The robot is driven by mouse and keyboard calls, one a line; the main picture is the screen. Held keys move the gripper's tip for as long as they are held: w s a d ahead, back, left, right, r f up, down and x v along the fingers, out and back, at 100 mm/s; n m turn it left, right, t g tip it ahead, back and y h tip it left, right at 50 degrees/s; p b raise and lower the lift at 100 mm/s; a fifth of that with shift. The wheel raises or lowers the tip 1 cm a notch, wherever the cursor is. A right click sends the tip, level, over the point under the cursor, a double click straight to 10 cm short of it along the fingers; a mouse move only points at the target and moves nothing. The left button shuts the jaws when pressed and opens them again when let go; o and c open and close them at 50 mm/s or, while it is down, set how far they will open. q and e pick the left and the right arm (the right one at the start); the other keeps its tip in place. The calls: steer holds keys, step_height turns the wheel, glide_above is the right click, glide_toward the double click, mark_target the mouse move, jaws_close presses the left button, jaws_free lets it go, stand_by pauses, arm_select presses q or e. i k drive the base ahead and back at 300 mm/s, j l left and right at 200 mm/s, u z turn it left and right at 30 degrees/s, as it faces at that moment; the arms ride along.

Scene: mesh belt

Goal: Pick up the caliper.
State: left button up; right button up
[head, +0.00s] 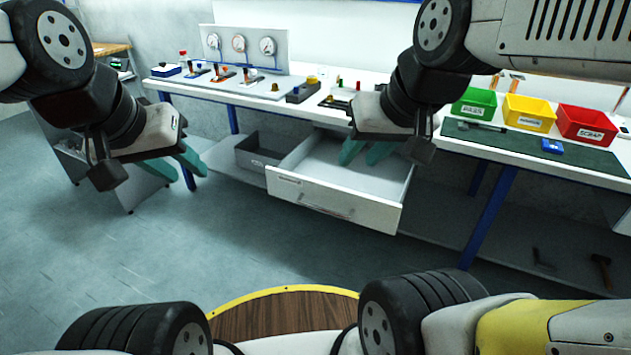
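A slim grey tool that looks like the caliper (482,126) lies on the dark green mat (590,160) on the workbench at the right, in front of the green bin. It is small in the head view, so its details are unclear. My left gripper (190,175) has teal fingers with a gap between them and hangs empty over the floor at the left, far from the tool. My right gripper (358,162) also has its teal fingers apart and empty. It appears in front of the open drawer, left of the tool and apart from it.
The white drawer (335,205) stands pulled out below the bench and looks empty where visible. Green (474,104), yellow (529,113) and red (586,124) bins line the mat's back. Gauges (239,43) stand at the back left.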

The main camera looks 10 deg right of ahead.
mark_target(459, 124)
steer(key=z, duration=1.4)
steer(key=i+l+u, duration=0.2)
steer(key=i+l, duration=0.15)
steer(key=i+l+u, duration=0.2)
steer(key=i+l, duration=0.2)
steer(key=i+l+u, duration=0.2)
steer(key=i+l, duration=0.25)
steer(key=i+l+u, duration=0.25)
steer(key=l, duration=0.35)
steer(key=i+l+u, duration=0.15)
steer(key=i, duration=0.35)
